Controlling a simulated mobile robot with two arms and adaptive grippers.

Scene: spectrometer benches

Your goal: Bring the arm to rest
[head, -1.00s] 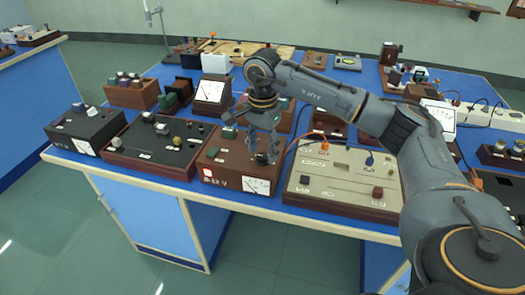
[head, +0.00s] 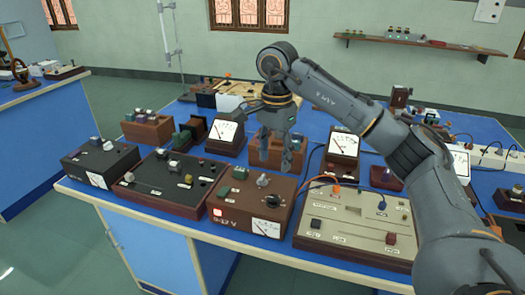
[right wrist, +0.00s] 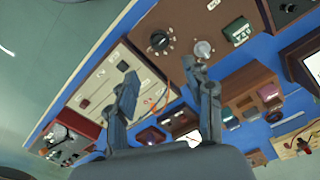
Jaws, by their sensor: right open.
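My right arm comes in from the right in the head view, bent at the elbow. Its right gripper (head: 283,158) hangs above the back of the brown 0-12 V supply box (head: 232,208), with its fingers pointing down. The right wrist view shows the two fingers of the gripper (right wrist: 160,95) spread apart with nothing between them. That view also shows the supply box's black knob (right wrist: 159,41) beyond the fingers. My left gripper is in neither view.
The blue bench (head: 95,190) carries a black box (head: 100,163), a dark panel (head: 163,184), a beige panel (head: 357,222) with orange and blue leads, and several meters and wooden blocks. A metal stand rises behind. A wall shelf (head: 418,45) hangs at the back.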

